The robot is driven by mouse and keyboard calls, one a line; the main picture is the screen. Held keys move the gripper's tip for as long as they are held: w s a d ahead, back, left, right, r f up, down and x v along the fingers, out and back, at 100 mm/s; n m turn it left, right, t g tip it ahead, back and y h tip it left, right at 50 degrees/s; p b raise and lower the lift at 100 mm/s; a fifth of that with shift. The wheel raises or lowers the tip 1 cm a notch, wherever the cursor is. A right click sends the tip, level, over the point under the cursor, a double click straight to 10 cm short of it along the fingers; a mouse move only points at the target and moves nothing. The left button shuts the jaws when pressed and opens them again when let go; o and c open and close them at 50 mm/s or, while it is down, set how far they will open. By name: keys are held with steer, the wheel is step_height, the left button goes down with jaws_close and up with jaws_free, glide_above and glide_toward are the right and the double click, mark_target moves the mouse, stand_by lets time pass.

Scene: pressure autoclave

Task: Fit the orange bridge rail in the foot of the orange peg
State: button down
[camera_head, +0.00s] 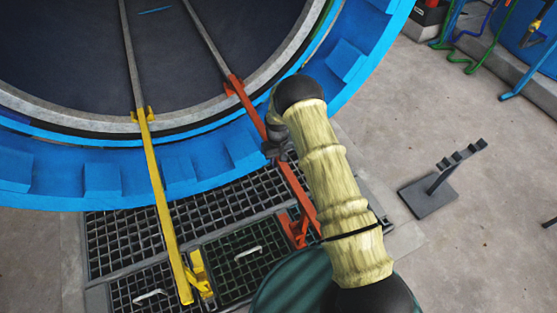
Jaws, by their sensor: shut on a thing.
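The orange bridge rail (254,116) runs slantwise from the mouth of the blue vessel down over the floor grating. Its upper end meets a grey rail inside the vessel. My gripper (277,151) is shut on the rail around its middle and partly hides it there. The orange peg (294,232) stands at the grating beside the rail's lower part. The rail's lower end is close to my arm, which partly covers that area. I cannot tell whether the rail's lower end touches the foot of the peg.
A yellow rail (165,210) spans from the vessel rim to the grating on the left, beside a yellow peg (199,272). The blue flange (225,150) curves across the top. A dark stand (436,186) stands on the open concrete floor at right.

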steer(key=shift+f+b, duration=0.9)
steer(key=shift+f, duration=0.5)
steer(key=c, duration=1.2)
jaws_free()
steer(key=shift+o, duration=0.8)
steer(key=shift+f, duration=0.1)
step_height(320, 180, up, 18)
steer(key=p, duration=0.3)
steer(key=shift+w+a+f+p, duration=0.15)
steer(key=shift+w+f+p, duration=0.1)
steer(key=shift+w+p, duration=0.1)
